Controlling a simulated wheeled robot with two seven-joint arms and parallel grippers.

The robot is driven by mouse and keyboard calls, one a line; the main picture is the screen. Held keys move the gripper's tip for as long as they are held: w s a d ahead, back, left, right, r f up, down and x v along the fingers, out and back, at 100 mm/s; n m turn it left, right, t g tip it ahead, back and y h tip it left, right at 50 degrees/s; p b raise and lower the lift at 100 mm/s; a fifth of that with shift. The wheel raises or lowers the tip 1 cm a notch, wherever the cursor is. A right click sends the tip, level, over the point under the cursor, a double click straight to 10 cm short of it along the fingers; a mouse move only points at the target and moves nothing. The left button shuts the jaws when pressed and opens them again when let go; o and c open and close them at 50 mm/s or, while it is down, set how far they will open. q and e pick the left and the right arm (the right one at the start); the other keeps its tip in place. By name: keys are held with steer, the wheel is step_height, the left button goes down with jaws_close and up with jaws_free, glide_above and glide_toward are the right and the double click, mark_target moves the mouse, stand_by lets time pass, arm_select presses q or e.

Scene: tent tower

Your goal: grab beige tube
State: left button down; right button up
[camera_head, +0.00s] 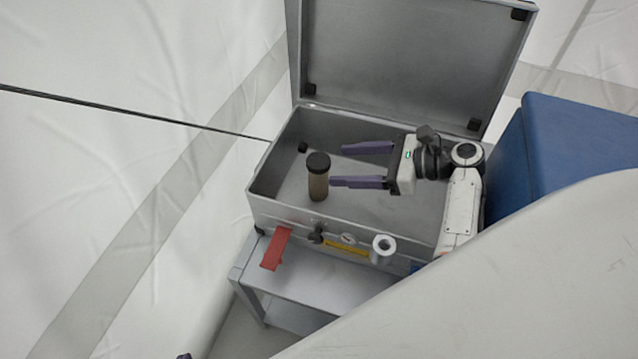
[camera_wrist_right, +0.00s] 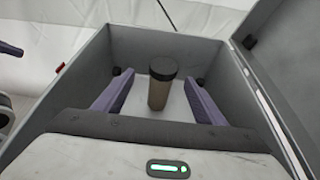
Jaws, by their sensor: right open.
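The beige tube (camera_head: 318,186) with a black cap stands upright inside an open grey case (camera_head: 282,212), towards its left end. My right gripper (camera_head: 337,165) reaches in from the right with its two purple fingers open and pointing at the tube. In the right wrist view the tube (camera_wrist_right: 158,92) stands ahead, between the lines of the two open fingers (camera_wrist_right: 158,88), with gaps on both sides. I cannot tell whether the fingertips reach level with it. In the left of the right wrist view, a purple finger of another gripper (camera_wrist_right: 10,48) shows in part.
The case lid (camera_head: 405,60) stands open at the back. A blue box (camera_head: 575,150) stands to the right. A dark cable (camera_head: 130,112) runs to the case from the left.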

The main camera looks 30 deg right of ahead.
mark_target(318, 164)
steer(key=b+x, duration=0.1)
steer(key=x, duration=0.3)
steer(key=b+x, duration=0.2)
steer(key=x, duration=0.2)
steer(key=shift+w+d+f, duration=0.2)
steer(key=shift+d+f, duration=0.05)
steer(key=shift+d, duration=0.05)
steer(key=c, duration=1.6)
